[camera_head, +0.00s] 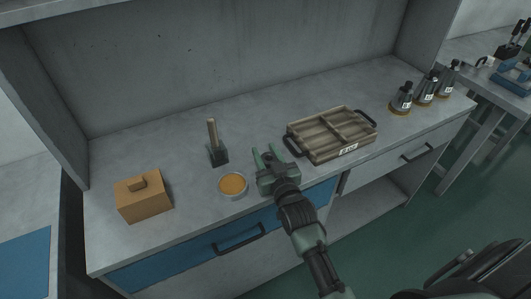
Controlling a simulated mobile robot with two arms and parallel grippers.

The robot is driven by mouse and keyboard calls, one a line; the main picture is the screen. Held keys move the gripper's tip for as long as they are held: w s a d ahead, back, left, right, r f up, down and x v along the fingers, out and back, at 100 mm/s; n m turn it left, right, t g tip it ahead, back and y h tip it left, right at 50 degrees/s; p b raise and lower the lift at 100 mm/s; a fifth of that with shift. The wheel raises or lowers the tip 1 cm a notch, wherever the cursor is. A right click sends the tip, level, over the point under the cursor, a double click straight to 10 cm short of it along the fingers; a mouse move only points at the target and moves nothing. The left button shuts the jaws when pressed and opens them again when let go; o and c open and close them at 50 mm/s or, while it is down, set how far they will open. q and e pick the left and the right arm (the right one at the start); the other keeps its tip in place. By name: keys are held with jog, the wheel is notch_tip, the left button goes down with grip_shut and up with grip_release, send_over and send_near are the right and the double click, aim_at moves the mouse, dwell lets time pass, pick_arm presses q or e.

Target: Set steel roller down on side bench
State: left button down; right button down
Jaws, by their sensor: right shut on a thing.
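My right gripper (271,163) is over the front part of the grey side bench (110,240), between a round dish and a wooden tray. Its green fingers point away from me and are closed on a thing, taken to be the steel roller. The roller is too small and too hidden by the gripper to make out clearly. I cannot tell whether it touches the bench top. My left gripper is not in view.
A dish with orange contents (233,185), a dark block with an upright wooden handle (217,154) and a lidded tan box (143,196) stand left. The divided tray (332,136) is close right. Several dark bottles (402,100) stand far right. Bench top behind the gripper is clear.

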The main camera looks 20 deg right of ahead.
jog(key=c, duration=0.9)
grip_release()
jog(key=shift+f, duration=0.1)
